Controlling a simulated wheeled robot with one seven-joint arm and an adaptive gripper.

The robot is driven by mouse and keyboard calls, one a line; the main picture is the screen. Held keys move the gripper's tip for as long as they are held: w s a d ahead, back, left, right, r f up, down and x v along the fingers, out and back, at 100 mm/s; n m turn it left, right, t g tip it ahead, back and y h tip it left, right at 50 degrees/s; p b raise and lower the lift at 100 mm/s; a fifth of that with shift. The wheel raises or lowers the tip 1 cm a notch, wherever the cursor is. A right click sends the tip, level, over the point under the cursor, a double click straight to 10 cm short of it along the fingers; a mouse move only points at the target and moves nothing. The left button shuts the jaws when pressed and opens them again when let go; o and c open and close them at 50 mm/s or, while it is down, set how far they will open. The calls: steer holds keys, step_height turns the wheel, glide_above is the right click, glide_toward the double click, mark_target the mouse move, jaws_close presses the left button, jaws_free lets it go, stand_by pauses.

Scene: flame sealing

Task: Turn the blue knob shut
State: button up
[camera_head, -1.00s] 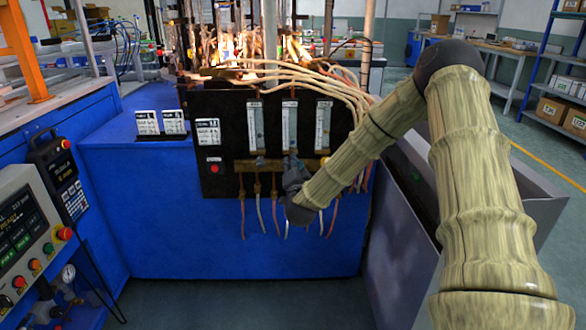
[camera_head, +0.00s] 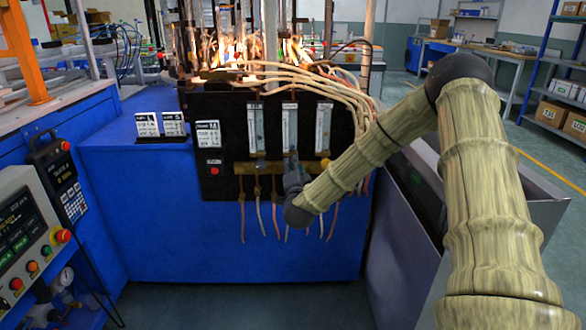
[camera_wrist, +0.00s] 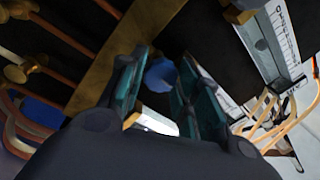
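The blue knob (camera_wrist: 161,74) shows in the wrist view between the two fingers of my gripper (camera_wrist: 160,82). The fingers are drawn in well inside their knuckles, and the knob nearly fills the gap between them. Exact contact on each side is partly hidden. In the head view my gripper (camera_head: 293,175) is at the lower front of the black flowmeter panel (camera_head: 225,150), at the brass strip under the middle flowmeter (camera_head: 289,128). The knob itself is hidden there behind my gripper and wrist.
Flowmeters stand to the left (camera_head: 256,128) and right (camera_head: 322,128) of the middle one. Copper-coloured tubes (camera_head: 241,215) hang below the panel. Flames (camera_head: 228,50) burn above it, with pale hoses (camera_head: 320,80) nearby. A grey bin (camera_head: 395,245) stands at the right.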

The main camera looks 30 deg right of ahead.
steer(key=shift+o, duration=1.2)
steer(key=v, duration=1.2)
steer(key=shift+f, duration=0.1)
